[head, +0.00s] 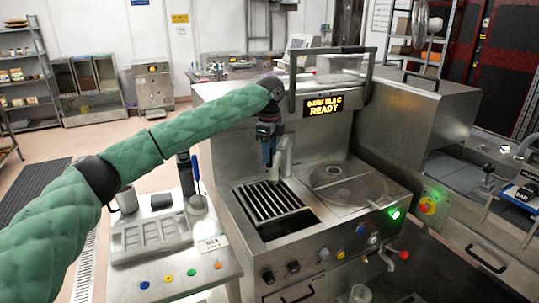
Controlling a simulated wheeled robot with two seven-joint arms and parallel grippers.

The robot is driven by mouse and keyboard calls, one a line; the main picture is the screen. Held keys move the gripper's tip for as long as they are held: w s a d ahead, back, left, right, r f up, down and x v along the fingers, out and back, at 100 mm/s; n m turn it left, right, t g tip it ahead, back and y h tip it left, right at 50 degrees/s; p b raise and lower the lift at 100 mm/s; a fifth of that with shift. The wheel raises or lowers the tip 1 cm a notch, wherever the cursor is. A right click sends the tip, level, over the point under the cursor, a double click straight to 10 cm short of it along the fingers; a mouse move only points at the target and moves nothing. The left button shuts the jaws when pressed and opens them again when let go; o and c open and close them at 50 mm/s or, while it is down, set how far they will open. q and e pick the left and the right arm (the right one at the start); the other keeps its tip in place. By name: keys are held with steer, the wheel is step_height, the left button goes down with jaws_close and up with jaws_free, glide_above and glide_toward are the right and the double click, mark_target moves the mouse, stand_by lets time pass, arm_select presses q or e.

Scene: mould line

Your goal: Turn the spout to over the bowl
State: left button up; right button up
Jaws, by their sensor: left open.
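A grey metal spout (286,156) rises from the machine's top, at the back between a slatted grate (270,202) and a round steel basin (347,197). The basin may be the bowl; I cannot tell for sure. My left gripper (268,160) is open and points down just left of the spout, above the back of the grate. It overlaps the spout's left side in this view, and I cannot tell whether they touch. The spout's outlet and direction are unclear. My right gripper is not in view.
A lit display (323,106) reads READY on the machine's back panel. Knobs (268,277) and a green lamp (395,213) line its front. A side table (182,258) on the left holds a moulded tray (150,235). A steel cabinet (432,112) stands on the right.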

arm_select(q)
steer(key=shift+f+p, duration=0.3)
steer(key=shift+f, duration=1)
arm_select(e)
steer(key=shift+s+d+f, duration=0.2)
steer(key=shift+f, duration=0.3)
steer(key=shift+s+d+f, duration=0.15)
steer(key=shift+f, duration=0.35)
arm_select(q)
jaws_close()
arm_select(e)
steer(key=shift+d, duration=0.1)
